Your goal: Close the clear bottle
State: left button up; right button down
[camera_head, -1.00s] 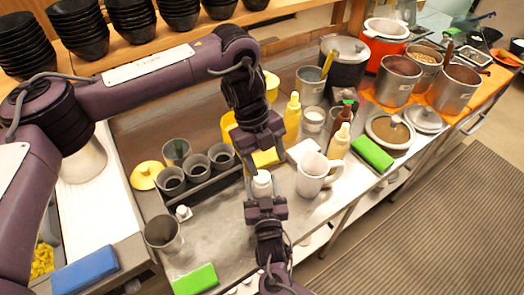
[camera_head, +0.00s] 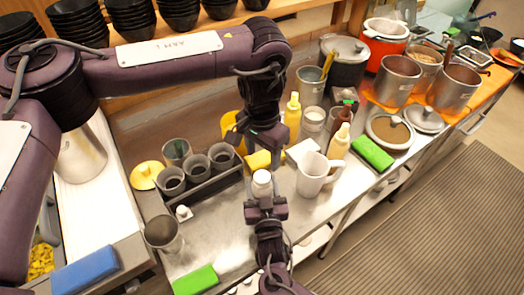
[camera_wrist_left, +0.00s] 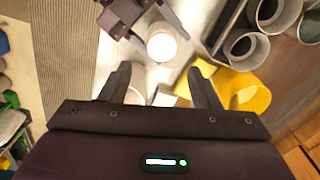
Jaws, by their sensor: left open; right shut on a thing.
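The clear bottle (camera_head: 262,188) looks whitish and stands upright in my right gripper (camera_head: 265,208), which is shut on it over the steel counter. In the left wrist view its round white top (camera_wrist_left: 161,46) is seen from above, beyond my left fingertips; whether that top is a seated cap I cannot tell. My left gripper (camera_head: 262,155) is open and empty, above and behind the bottle, apart from it. In the left wrist view its two fingers (camera_wrist_left: 158,78) stand wide apart with nothing between them. My right gripper shows there at the top, beside the bottle.
A white mug (camera_head: 312,176) stands close to the right of the bottle. A dark rack with grey cups (camera_head: 197,166) is to the left. Yellow (camera_head: 292,115) and cream (camera_head: 340,142) squeeze bottles stand behind. A small white item (camera_head: 184,212) and a green block (camera_head: 195,280) lie in front.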

aim_at(262, 176)
pick_arm(q)
jog(key=shift+n, duration=0.7)
jog(key=shift+f, duration=4)
jog(key=shift+c, duration=0.5)
